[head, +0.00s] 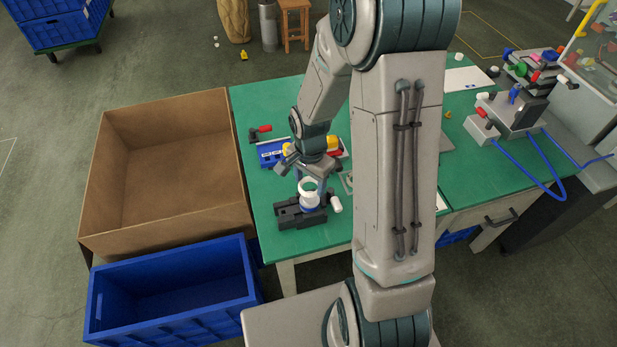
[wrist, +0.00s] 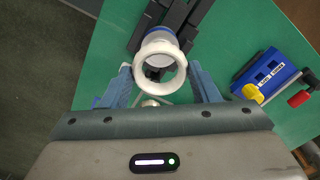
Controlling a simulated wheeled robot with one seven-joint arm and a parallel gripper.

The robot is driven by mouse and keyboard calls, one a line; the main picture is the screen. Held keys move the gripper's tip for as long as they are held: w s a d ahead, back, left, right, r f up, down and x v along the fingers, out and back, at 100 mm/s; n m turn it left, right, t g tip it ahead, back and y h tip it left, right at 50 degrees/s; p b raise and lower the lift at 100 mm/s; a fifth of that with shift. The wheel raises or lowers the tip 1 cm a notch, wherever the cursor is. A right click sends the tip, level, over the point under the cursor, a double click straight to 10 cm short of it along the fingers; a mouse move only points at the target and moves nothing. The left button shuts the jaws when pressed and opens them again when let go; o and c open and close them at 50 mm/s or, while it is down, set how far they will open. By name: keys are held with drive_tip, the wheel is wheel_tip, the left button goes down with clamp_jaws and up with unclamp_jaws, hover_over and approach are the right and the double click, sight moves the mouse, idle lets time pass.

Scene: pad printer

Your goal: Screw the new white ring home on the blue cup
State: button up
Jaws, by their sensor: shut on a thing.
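The white ring (wrist: 181,67) sits at the mouth of the blue cup (wrist: 159,35), between the two blue fingers of my gripper (wrist: 163,78). My gripper is shut on the ring. In the head view the ring (head: 309,193) shows above the cup (head: 311,207), with my gripper (head: 311,178) over it. The cup stands in a black vise (head: 289,216) on the green table. The ring covers most of the cup in the wrist view, and I cannot tell how far it is threaded on.
A blue holder (head: 270,154) with a red-handled tool (head: 260,130) lies behind the vise. A cardboard box (head: 160,225) and a blue crate (head: 172,283) stand left of the table (head: 272,99). The pad printer (head: 515,108) is at the right.

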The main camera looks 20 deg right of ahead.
sight(310, 198)
drive_tip(key=shift+f, duration=0.1)
drive_tip(key=shift+f+b, duration=1.55)
drive_tip(key=shift+b, duration=0.3)
drive_tip(key=shift+f+b, duration=0.1)
drive_tip(key=shift+b, duration=0.25)
drive_tip(key=shift+f+b, duration=0.55)
drive_tip(key=shift+f+b, duration=0.3)
idle(0.3)
drive_tip(key=o, duration=0.8)
drive_tip(key=shift+o, duration=0.2)
